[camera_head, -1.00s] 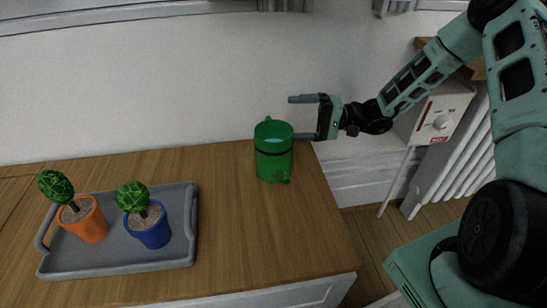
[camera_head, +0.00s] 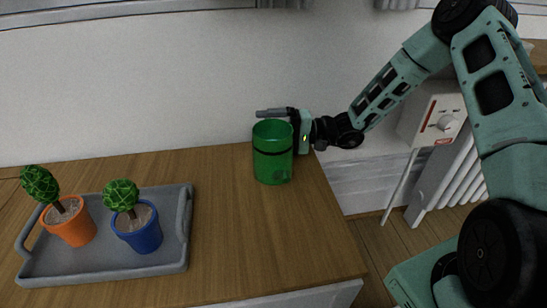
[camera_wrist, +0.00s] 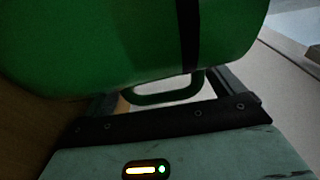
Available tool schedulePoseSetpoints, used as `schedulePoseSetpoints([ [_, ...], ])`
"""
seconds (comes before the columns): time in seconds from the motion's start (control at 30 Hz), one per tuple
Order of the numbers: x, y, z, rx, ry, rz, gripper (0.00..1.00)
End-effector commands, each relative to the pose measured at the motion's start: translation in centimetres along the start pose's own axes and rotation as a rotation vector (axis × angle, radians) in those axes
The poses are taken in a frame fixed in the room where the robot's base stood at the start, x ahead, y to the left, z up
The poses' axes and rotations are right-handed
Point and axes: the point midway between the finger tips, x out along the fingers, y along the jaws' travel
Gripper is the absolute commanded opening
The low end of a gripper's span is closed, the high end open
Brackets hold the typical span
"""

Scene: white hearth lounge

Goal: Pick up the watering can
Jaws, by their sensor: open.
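The watering can (camera_head: 272,158) is a green cylinder with a black band, standing upright near the wooden top's back right corner. In the wrist view its green body (camera_wrist: 110,45) fills the upper part, and its loop handle (camera_wrist: 168,97) shows between my two fingers. My gripper (camera_head: 280,113) is open at the can's right and back side. One finger shows above and behind the can's rim; the other is hidden by the can in the head view. In the wrist view my open gripper (camera_wrist: 175,92) has a finger on either side of the handle. Contact cannot be told.
A grey tray (camera_head: 183,240) at the left holds an orange pot (camera_head: 72,228) and a blue pot (camera_head: 140,235), each with a round green plant. The wooden top (camera_head: 235,235) is clear between tray and can. A white wall stands behind; a radiator (camera_head: 455,180) is at the right.

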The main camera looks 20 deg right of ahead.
Motion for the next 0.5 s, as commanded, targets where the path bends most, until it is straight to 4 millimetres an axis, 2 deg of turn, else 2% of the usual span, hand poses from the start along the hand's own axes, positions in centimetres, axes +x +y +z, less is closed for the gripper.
schedulePoseSetpoints([
  [0.07, -0.01, -0.02, 0.01, 0.0, 0.0, 0.0, 0.93],
  [0.27, -0.03, -0.02, 0.01, 0.0, 0.0, 0.0, 0.38],
  [0.3, 0.01, -0.14, 0.01, 0.001, -0.001, -0.003, 0.34],
  [0.5, 0.0, -0.23, 0.01, 0.001, -0.001, -0.003, 0.34],
])
